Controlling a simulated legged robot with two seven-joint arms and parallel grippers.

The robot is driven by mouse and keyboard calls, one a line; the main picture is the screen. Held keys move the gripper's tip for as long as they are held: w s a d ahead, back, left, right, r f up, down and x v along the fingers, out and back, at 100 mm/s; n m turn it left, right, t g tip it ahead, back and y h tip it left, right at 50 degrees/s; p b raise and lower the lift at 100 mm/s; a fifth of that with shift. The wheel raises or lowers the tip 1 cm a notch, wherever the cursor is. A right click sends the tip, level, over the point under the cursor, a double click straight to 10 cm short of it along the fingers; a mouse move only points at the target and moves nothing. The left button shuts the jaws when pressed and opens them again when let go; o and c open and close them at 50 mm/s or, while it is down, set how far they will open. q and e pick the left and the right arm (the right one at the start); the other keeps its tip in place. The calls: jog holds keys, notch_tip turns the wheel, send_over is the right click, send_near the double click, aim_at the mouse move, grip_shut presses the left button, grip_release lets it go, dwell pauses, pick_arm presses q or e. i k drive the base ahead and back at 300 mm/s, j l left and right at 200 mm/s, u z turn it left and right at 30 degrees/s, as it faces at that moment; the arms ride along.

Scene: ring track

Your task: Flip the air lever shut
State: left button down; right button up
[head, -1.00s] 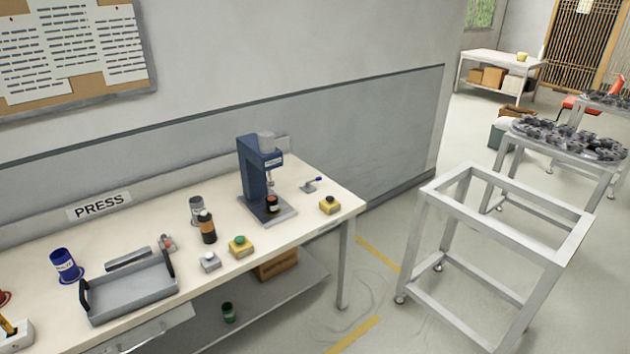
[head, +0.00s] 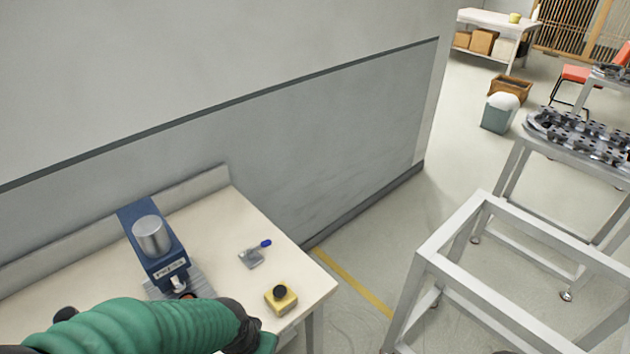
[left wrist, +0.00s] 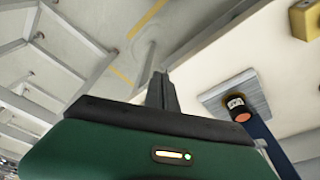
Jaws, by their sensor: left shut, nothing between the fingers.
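My left arm, in a green sleeve, crosses the bottom left of the head view, nearer to me than the lever. My left gripper (left wrist: 160,82) shows in the left wrist view with its fingers together and empty. The lever is not seen in that view. My right gripper is in neither view.
The blue press (head: 152,245) stands left of the lever; its plate (left wrist: 252,90) holds a dark, red-topped part (left wrist: 238,108). The yellow button box (head: 281,299) is near the bench's right edge. A bare white metal frame (head: 455,270) stands on the floor at right.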

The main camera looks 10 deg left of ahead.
aim_at(266, 243)
jog(key=i+j+z, duration=0.15)
jog(key=i, duration=0.3)
jog(key=i+j+z, duration=0.1)
jog(key=i, duration=0.35)
